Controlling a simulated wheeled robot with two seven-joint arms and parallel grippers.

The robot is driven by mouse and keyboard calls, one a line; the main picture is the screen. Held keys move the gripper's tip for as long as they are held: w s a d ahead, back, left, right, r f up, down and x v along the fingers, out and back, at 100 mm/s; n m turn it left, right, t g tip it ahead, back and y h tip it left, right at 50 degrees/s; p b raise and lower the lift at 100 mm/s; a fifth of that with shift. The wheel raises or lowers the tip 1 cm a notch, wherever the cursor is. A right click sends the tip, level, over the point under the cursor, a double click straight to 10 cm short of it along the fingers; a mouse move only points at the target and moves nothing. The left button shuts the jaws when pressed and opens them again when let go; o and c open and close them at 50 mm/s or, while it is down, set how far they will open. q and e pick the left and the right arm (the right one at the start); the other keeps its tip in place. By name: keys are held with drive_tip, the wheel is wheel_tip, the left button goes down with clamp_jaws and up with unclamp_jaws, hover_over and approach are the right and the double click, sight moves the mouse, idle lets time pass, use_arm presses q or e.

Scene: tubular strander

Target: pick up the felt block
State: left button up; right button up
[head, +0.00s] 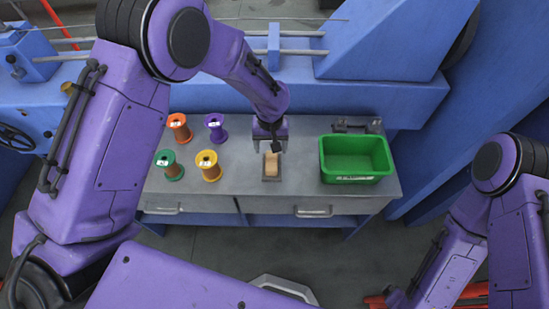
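The felt block (271,165) is a small tan block on a dark flat plate or shallow tray (271,179) in the middle of the grey workbench. My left gripper (270,148) is over the block's far end, pointing down. Its fingers look spread apart, one to each side of the block's far end. I cannot tell whether they touch it. The gripper hides the far end of the block. My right gripper is not in view; only my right arm shows at the right.
Several spools stand on the left of the bench (230,184): orange (179,128), purple (216,128), green (170,166) and yellow (208,166). A green bin (355,179) stands at the right. Blue machine housing (385,95) rises behind the bench.

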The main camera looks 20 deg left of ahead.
sight(272, 161)
use_arm(q)
drive_tip(key=shift+s+d+f, duration=0.15)
drive_tip(key=shift+s+f, duration=0.4)
drive_tip(key=shift+s, duration=0.35)
drive_tip(key=shift+s+d+f+p, duration=0.1)
drive_tip(key=shift+f+p, duration=0.2)
drive_tip(key=shift+f, duration=0.15)
drive_tip(key=shift+s+d+f+p, duration=0.1)
drive_tip(key=shift+f+p, duration=0.2)
drive_tip(key=shift+f, duration=0.1)
drive_tip(key=f, duration=0.2)
drive_tip(key=w+f, duration=0.1)
drive_tip(key=shift+w+f, duration=0.1)
drive_tip(key=shift+f, duration=0.3)
drive_tip(key=shift+s+r, duration=0.2)
drive_tip(key=shift+s, duration=0.05)
drive_tip(key=c, duration=1.2)
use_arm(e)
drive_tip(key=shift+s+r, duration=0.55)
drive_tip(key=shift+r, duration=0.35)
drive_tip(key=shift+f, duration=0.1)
